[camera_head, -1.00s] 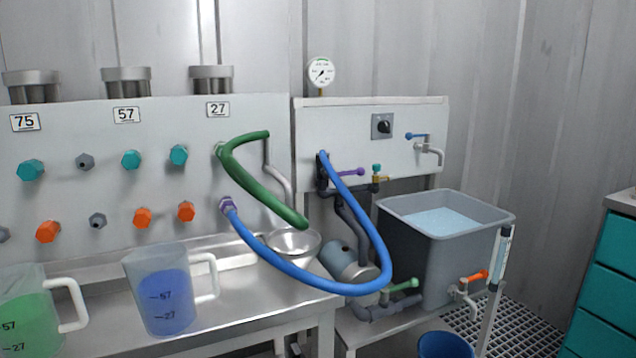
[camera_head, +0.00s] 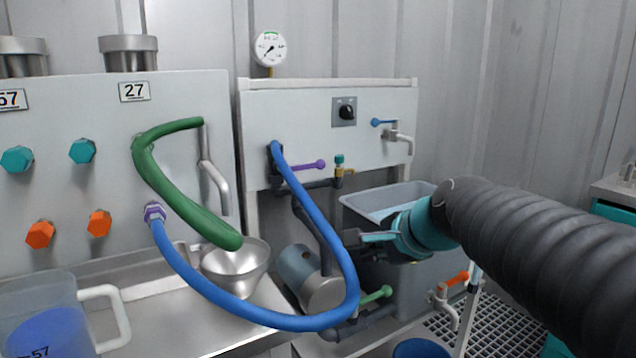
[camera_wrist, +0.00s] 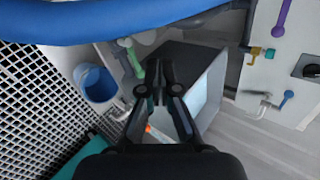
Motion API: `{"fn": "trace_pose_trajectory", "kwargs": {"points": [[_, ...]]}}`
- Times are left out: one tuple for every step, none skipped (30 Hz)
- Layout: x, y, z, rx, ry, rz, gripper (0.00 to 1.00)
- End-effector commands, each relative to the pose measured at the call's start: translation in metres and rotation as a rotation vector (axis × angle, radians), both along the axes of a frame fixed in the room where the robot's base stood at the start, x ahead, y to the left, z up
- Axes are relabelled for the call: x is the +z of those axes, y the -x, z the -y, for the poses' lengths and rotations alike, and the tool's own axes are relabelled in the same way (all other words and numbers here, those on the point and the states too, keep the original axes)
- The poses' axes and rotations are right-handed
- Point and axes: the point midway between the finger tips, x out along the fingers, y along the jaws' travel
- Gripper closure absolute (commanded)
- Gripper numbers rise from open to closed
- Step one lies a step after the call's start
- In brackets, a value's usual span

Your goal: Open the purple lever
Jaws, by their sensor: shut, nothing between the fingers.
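In the wrist view the purple lever (camera_wrist: 284,14) shows at the top right. My gripper (camera_head: 352,238) is in front of the grey tank, below and to the right of the lever and apart from it. In the wrist view my gripper (camera_wrist: 157,92) has its fingers together, with nothing held.
A blue hose (camera_head: 352,270) loops between the purple fitting and the pipework, close to my gripper. A green lever (camera_head: 377,294), an orange lever (camera_head: 457,279) and a blue lever (camera_head: 382,122) are nearby. The grey tank (camera_head: 372,200) stands behind my gripper.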

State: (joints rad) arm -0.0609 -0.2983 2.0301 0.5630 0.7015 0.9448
Motion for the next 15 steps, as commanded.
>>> {"fn": "trace_pose_trajectory", "kwargs": {"points": [[0.001,-0.027,-0.01,-0.076,-0.12,-0.027,1.0],[0.005,-0.042,-0.016,-0.126,-0.201,-0.045,1.0],[0.011,-0.062,-0.023,-0.192,-0.308,-0.071,1.0],[0.015,-0.077,-0.029,-0.241,-0.39,-0.092,1.0],[0.018,-0.091,-0.034,-0.288,-0.47,-0.115,1.0],[0.022,-0.11,-0.039,-0.346,-0.572,-0.147,1.0],[0.025,-0.123,-0.044,-0.388,-0.647,-0.17,1.0],[0.027,-0.136,-0.047,-0.427,-0.719,-0.194,1.0],[0.029,-0.151,-0.052,-0.474,-0.807,-0.226,1.0],[0.031,-0.161,-0.055,-0.505,-0.87,-0.248,1.0],[0.032,-0.171,-0.058,-0.534,-0.925,-0.269,1.0],[0.033,-0.182,-0.061,-0.568,-0.993,-0.298,1.0],[0.035,-0.189,-0.062,-0.59,-1.036,-0.314,1.0],[0.035,-0.195,-0.064,-0.609,-1.075,-0.331,1.0],[0.037,-0.202,-0.066,-0.63,-1.118,-0.349,1.0]]}}
